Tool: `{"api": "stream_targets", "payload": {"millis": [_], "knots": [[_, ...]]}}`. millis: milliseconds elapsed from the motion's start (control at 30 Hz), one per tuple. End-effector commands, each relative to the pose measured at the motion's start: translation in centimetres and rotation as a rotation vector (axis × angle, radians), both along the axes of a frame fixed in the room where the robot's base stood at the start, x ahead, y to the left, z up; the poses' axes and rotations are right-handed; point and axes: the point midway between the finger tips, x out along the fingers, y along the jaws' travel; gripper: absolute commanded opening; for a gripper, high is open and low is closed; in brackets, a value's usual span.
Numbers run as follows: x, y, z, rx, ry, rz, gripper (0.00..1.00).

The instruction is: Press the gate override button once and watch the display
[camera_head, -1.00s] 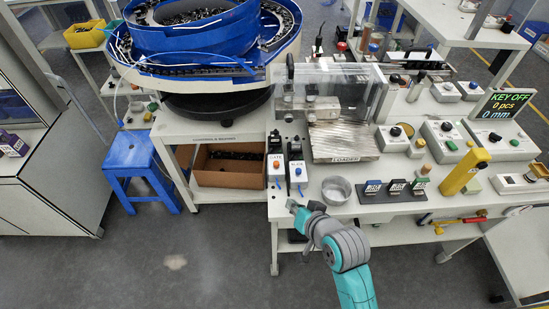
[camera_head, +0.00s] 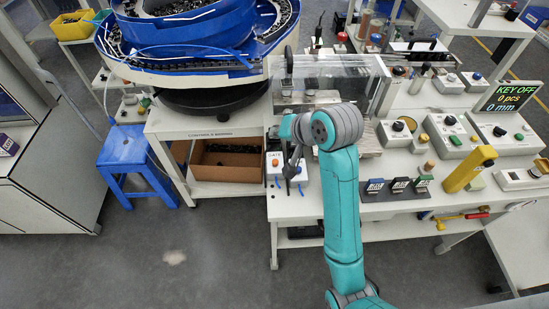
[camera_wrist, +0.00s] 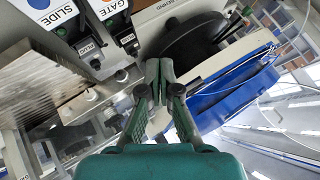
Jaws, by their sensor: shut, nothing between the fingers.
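The gate override box (camera_head: 275,167), labelled GATE, stands at the table's front left edge with an orange button on it. It also shows upside down at the top of the wrist view (camera_wrist: 117,24). The display (camera_head: 508,97) at the right reads "KEY OFF, 0 pcs, 0 mm". My gripper is shut and empty in the wrist view (camera_wrist: 159,68), with its fingertips apart from the GATE box. In the head view my gripper (camera_head: 273,132) is small and partly hidden by my wrist, which appears behind and above the box.
The box labelled SLIDE (camera_wrist: 65,24) stands beside the GATE box. The blue bowl feeder (camera_head: 190,45) is close on the left. A clear guard (camera_head: 345,75) stands behind my wrist. Several other control boxes fill the table's right side.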

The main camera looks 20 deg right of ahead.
Motion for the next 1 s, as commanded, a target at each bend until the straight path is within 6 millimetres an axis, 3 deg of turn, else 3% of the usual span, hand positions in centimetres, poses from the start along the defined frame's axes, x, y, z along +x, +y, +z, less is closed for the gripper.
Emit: {"api": "stream_targets", "payload": {"millis": [467, 1000], "knots": [[0.0, 0.0, -0.5, 0.0, 0.001, 0.001, 0.0], [0.0, 0.0, -6.8, 0.001, 0.002, 0.0, 0.0]]}}
